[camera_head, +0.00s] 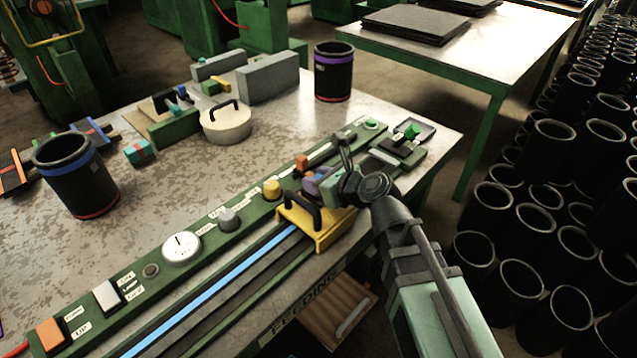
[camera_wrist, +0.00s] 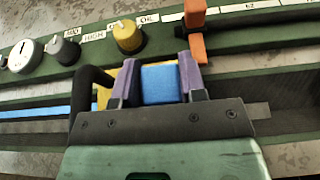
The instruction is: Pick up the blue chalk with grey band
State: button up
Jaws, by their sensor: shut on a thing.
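My gripper (camera_head: 317,182) is low over the green control rail, just behind the yellow bracket. In the wrist view its two purple fingers (camera_wrist: 160,78) are shut on a blue block, the blue chalk (camera_wrist: 160,86), which fills the gap between them. Only the chalk's plain blue face shows clearly; I cannot make out a grey band. In the head view the chalk is mostly hidden by the gripper and wrist. I cannot tell whether it touches the rail below.
The yellow bracket with black handle (camera_head: 322,228) stands close to my gripper. Yellow knob (camera_head: 271,189) and orange lever (camera_wrist: 195,30) are near the fingers. A lidded pot (camera_head: 226,124), teal block with red band (camera_head: 139,153) and black sleeves (camera_head: 333,75) stand farther back.

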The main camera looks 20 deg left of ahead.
notch_tip(320, 180, up, 20)
jog(key=p, duration=2)
